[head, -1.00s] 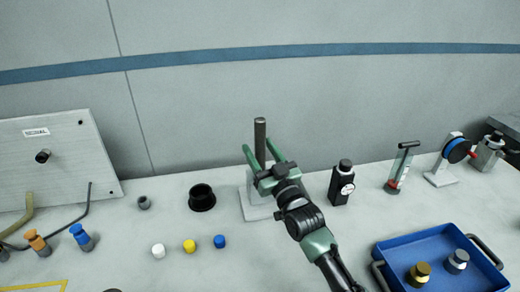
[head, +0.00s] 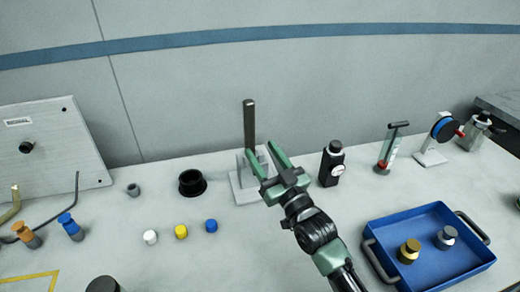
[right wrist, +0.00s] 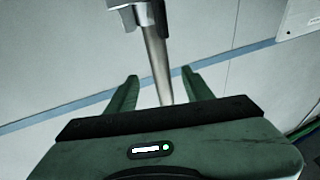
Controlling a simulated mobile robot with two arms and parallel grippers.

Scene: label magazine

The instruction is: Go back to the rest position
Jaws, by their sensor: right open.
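In the right wrist view the open gripper (right wrist: 160,75) shows with the post (right wrist: 155,60) between the fingers in the picture. The post appears farther off, with a grey bracket (right wrist: 125,18) at its top. My left gripper is not in view.
A black bottle with a dial (head: 331,165) stands close to the right of the gripper. A blue tray (head: 445,275) with two capped jars is at front right. A black cup (head: 191,184) and white, yellow and blue caps (head: 181,232) lie left. A wall closes the back.

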